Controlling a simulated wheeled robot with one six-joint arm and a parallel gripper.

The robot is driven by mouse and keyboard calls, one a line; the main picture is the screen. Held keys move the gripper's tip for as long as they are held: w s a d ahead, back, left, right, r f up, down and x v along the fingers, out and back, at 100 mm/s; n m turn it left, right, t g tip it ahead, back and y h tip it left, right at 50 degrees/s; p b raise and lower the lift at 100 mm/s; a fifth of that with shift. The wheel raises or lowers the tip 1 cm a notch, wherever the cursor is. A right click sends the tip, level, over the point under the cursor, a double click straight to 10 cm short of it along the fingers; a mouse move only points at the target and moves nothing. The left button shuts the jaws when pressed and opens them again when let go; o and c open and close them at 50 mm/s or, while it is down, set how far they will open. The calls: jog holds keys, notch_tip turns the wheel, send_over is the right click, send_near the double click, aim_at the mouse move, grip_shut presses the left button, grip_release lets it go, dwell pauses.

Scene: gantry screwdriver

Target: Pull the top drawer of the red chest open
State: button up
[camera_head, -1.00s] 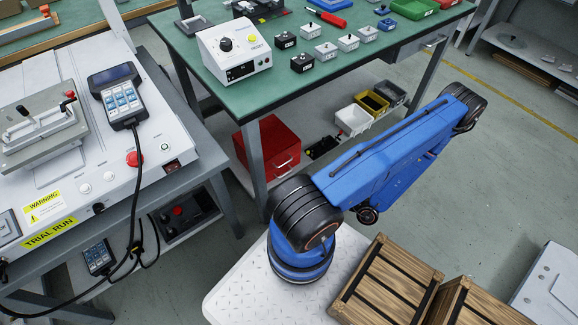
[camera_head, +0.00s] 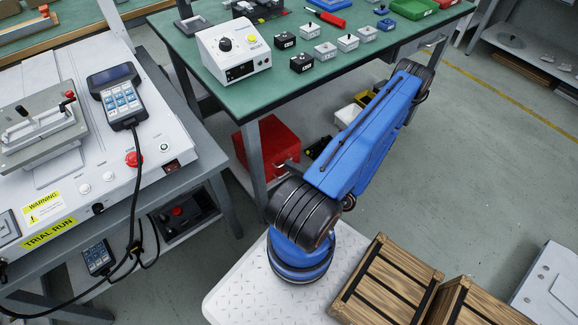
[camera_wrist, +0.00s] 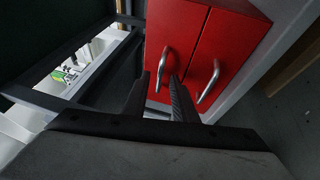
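The red chest (camera_head: 268,142) stands under the green workbench, partly hidden by my arm in the head view. In the wrist view its red front (camera_wrist: 193,48) shows two drawer fronts side by side, each with a silver handle. Both look closed. The left handle (camera_wrist: 162,70) lies ahead of the gap between my fingers; the right handle (camera_wrist: 209,82) is off to the right of them. I cannot tell for sure which is the top drawer. My gripper (camera_wrist: 158,92) is open and empty, pointing at the front. Contact with the handle is not visible.
The green workbench (camera_head: 275,90) and its grey leg (camera_head: 256,165) stand close to the chest. White and yellow bins (camera_head: 347,115) sit on the low shelf behind my arm. Wooden crates (camera_head: 385,285) stand at the front. Open floor lies to the right.

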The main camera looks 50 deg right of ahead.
jog(key=shift+w+a+r, duration=0.1)
jog(key=shift+w, duration=0.5)
jog(key=shift+c, duration=0.3)
grip_shut()
dwell(1.0)
